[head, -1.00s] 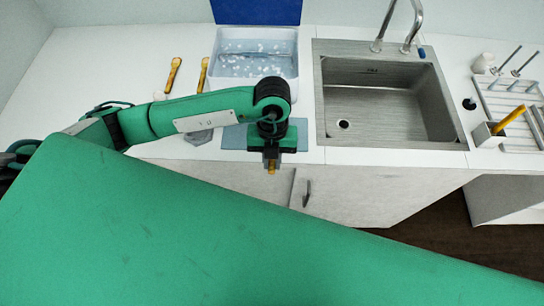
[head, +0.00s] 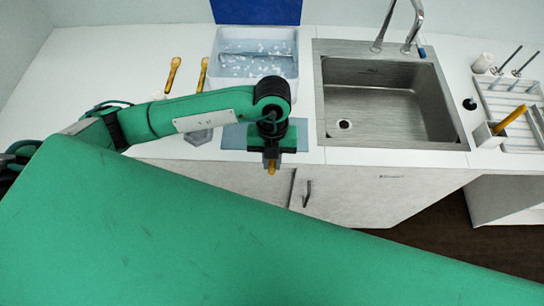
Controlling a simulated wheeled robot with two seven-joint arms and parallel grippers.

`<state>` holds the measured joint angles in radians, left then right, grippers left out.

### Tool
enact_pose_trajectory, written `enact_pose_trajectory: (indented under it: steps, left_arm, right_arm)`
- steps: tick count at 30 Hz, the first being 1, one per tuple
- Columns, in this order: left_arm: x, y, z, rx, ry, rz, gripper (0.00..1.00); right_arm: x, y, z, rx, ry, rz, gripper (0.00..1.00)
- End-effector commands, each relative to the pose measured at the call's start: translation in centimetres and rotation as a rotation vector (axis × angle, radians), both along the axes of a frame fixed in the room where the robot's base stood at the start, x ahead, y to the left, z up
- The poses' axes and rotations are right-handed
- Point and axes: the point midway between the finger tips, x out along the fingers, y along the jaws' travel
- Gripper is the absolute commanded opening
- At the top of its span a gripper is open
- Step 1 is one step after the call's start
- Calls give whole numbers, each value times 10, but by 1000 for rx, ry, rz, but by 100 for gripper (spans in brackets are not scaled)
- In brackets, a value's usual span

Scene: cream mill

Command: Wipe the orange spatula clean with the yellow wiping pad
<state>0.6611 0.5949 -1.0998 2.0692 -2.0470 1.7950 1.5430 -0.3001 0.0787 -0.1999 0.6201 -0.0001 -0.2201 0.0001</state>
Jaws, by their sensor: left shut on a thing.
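My left gripper (head: 271,160) points down at the front edge of the counter, in front of the grey-blue mat. It is shut on a small yellow-orange thing (head: 271,169), of which only a short end shows below the jaws. I cannot tell from this end whether it is the spatula or the wiping pad. Two orange-yellow handled tools (head: 173,74) and (head: 203,75) lie on the counter behind my left arm. No separate yellow pad can be made out. My right gripper is not in view.
A white tub (head: 257,66) of water with white bits stands behind the arm. The grey-blue mat (head: 232,138) lies under the gripper's wrist. A steel sink (head: 385,100) is to the right, then a rack (head: 513,101) with an orange-handled tool (head: 511,119). My green body hides the foreground.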

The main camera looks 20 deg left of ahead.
Motion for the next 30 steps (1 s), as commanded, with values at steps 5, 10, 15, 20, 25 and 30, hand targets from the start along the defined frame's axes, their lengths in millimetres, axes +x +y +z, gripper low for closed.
enact_pose_trajectory:
  steps: [5, 10, 15, 20, 25, 30]
  left_arm:
    - [-8, -2, 0, 0, 2, -1, 0]
    - [-8, -2, -1, 0, 1, 0, 0]
    - [-1, 0, -1, 0, -1, 1, 0]
    - [5, 2, 0, 0, -1, 0, 0]
    - [6, 2, 0, 0, 1, 0, 0]
    - [6, 2, 1, 0, 0, 0, 0]
  right_arm:
    - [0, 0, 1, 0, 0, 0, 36]
    - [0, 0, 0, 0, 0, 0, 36]
    - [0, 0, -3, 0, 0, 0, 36]
    - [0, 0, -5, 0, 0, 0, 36]
    - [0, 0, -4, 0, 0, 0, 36]
    - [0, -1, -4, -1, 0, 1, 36]
